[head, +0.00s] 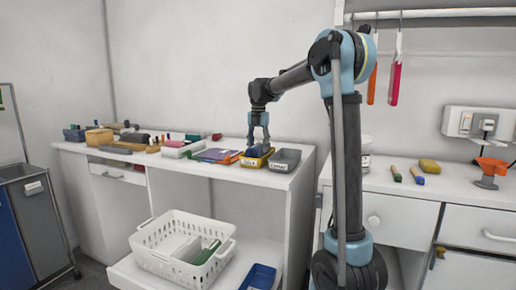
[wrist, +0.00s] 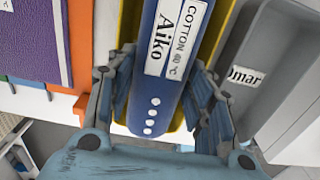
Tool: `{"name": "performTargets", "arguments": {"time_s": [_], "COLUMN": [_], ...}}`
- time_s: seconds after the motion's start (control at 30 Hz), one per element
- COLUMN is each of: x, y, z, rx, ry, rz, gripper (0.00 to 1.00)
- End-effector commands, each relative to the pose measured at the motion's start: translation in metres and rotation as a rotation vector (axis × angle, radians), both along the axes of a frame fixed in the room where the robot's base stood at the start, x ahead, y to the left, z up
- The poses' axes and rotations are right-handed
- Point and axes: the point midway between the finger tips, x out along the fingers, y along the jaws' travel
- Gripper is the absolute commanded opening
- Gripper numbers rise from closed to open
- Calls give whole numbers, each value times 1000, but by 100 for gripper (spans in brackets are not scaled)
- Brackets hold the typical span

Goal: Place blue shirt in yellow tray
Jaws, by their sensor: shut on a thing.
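My gripper (head: 258,143) is over the yellow tray (head: 247,162) on the white counter. It is shut on the blue shirt (head: 256,151), a folded blue bundle. In the wrist view the blue shirt (wrist: 150,105) sits between the two fingers (wrist: 160,72), with a row of white dots. A white label reading "COTTON" and "Aiko" shows over the blue. Yellow edges of the tray (wrist: 218,30) show on both sides of the shirt, which lines up with the tray. Whether the shirt touches the tray floor is hidden.
A grey tray (head: 285,158) labelled "Omar" stands close on the right. More items crowd the counter to the left. A white basket (head: 183,250) is on the lower shelf.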

Motion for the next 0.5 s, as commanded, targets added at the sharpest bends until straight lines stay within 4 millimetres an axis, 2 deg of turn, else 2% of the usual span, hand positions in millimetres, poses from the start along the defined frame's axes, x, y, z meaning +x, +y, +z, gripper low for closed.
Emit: {"name": "performTargets", "arguments": {"time_s": [0.27,0.3,0.37,0.5], "x": [0,0,0,0], "y": [0,0,0,0], "z": [-1,-1,-1,-1], "rx": [0,0,0,0], "ry": [0,0,0,0], "rz": [0,0,0,0], "gripper": [20,55,68,68]}}
